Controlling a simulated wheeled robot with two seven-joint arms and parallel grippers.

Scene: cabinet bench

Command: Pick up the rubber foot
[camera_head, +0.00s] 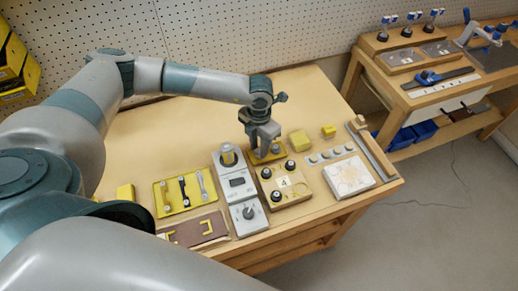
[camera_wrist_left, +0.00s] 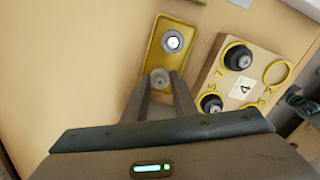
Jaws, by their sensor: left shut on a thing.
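A small grey round piece with a hole in its middle, seemingly the rubber foot (camera_wrist_left: 160,76), is between the fingertips of my left gripper (camera_wrist_left: 161,82) in the left wrist view. The gripper is shut on it, at the near end of a small yellow tray (camera_wrist_left: 155,54). I cannot tell whether the foot still touches the tray. A brighter silver round piece (camera_wrist_left: 173,41) sits at the tray's other end. In the head view my left gripper (camera_head: 257,153) points down at the yellow tray (camera_head: 268,159), and its fingers hide the foot. My right gripper is not in view.
Beside the tray stands a wooden block (camera_head: 283,184) with black knobs and a "4" label. A grey device (camera_head: 237,183), a yellow tool tray (camera_head: 171,206) and a yellow block (camera_head: 299,140) are nearby. The back left of the bench (camera_head: 160,125) is clear.

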